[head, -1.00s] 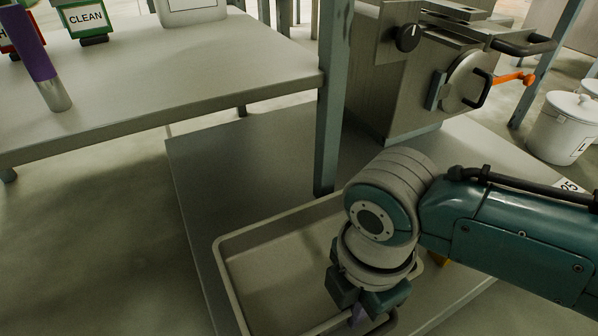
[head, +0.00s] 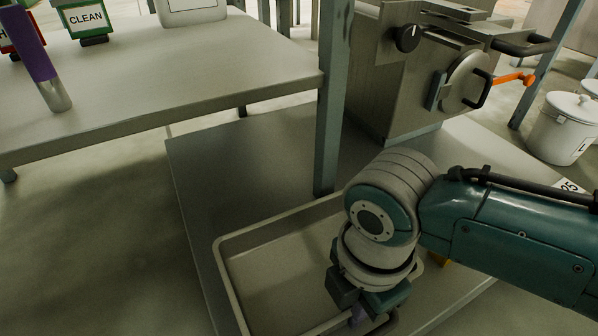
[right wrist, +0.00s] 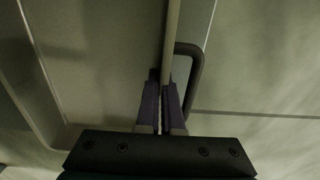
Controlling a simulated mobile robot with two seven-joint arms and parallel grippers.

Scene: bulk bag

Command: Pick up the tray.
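The tray (head: 270,282) is a shallow grey-beige pan with a raised rim, on a low flat platform at the bottom centre of the head view. Its near part runs out of the picture and its right side is partly hidden by my right arm. My right gripper (head: 358,316) points down at the tray's right side, near a dark bar handle (head: 382,325). In the right wrist view, its purple fingers (right wrist: 160,108) are close together with the tray's thin rim (right wrist: 172,35) between them. The handle (right wrist: 194,75) is just right of the fingers. My left gripper is not in view.
A table (head: 210,75) stands at left, its leg (head: 328,135) close behind the tray. It holds a purple-and-silver cylinder (head: 42,65) and a green CLEAN sign (head: 86,20). A metal machine (head: 385,85) stands behind my arm. A white lidded bucket (head: 560,130) is at right.

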